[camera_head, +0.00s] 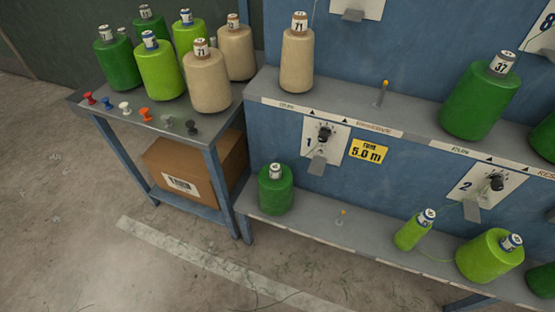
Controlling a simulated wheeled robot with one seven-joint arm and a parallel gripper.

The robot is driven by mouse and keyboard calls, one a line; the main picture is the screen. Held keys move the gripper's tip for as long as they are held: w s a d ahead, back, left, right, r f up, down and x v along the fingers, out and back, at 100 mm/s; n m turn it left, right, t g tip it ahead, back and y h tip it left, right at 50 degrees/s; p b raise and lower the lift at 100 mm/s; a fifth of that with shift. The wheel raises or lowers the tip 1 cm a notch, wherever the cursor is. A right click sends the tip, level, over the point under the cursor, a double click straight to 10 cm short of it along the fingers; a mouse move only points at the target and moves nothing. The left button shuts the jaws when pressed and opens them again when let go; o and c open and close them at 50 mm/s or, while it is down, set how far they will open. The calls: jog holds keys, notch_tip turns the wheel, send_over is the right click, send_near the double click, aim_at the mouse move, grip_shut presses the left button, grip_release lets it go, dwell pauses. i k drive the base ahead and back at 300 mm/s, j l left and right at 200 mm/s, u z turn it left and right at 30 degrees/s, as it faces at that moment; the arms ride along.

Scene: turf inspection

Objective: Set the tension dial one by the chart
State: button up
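Tension dial one (325,134) is a black knob on a white plate marked 1. It is on the blue panel below the upper shelf, left of centre in the head view. Its scale is too small to read. A grey metal tab (317,165) sticks out below the knob. Dial two (495,182) is a similar black knob on a plate marked 2, further right. A yellow tag (369,151) reading 5.0 m is beside dial one. I cannot make out a tension chart. My gripper is not in view.
A tan cone (297,62) marked 71 stands above dial one, with a dark green cone (276,190) below it. A side table (150,125) at left holds several cones and coloured pegs, over a cardboard box (190,165). Floor in front is clear.

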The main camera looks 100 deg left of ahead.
aim_at(324, 136)
jog(key=k+j+u, duration=0.1)
jog(key=u, duration=2.9)
jog(key=i, duration=0.05)
